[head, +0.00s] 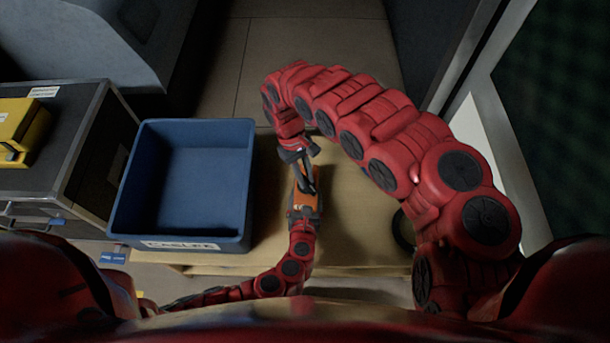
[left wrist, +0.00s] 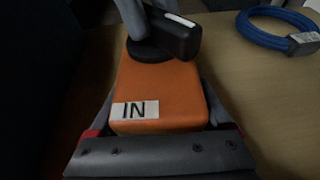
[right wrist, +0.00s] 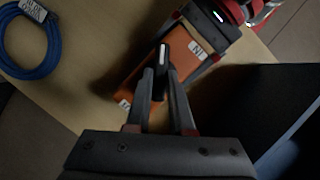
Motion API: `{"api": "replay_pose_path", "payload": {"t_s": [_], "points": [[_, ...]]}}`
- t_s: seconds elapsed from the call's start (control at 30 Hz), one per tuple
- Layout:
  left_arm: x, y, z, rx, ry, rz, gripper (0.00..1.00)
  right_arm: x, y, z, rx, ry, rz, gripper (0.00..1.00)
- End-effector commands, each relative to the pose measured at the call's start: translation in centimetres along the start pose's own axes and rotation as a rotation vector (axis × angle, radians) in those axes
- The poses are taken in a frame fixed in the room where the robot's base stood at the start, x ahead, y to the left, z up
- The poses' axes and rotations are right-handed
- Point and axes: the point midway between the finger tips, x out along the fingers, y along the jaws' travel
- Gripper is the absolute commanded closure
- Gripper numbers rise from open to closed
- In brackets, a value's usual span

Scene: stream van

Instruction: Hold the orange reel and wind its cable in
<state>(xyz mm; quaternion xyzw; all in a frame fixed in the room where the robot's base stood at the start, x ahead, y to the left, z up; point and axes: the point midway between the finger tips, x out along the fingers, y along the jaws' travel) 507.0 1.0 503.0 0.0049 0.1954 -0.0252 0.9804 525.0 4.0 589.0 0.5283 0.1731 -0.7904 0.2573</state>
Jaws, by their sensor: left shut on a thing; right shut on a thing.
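The orange reel (head: 302,200) is on the wooden table, right of the blue bin. It also shows in the left wrist view (left wrist: 165,88), with a white label (left wrist: 135,110) reading "IN", and in the right wrist view (right wrist: 135,82). My left gripper (head: 302,214) is shut on the reel's body at its near end. A black crank with a handle (left wrist: 172,38) is on top of the reel. My right gripper (right wrist: 160,90) is shut on this crank handle (right wrist: 163,56) from above. No loose cable from the reel is visible; part of the reel is hidden by the grippers.
A blue bin (head: 247,180) with a white label stands empty at left on the wooden table (head: 345,200). A tied blue cable coil (left wrist: 262,38) lies on the table near the reel. A yellow case (head: 22,125) sits on a dark box at far left.

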Motion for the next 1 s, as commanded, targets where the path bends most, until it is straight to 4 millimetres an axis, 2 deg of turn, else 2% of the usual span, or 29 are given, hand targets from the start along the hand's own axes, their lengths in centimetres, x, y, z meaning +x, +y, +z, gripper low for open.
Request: {"api": "replay_pose_path", "payload": {"t_s": [0.27,1.0], "points": [[0.00,-0.04,0.08,0.000,-0.001,-0.001,0.84,0.04,0.03,0.07,0.078,-0.003,-0.033,1.00],[0.01,0.00,0.10,0.000,-0.002,0.000,0.84,0.10,0.36,0.14,0.551,-0.002,-0.226,1.00]]}}
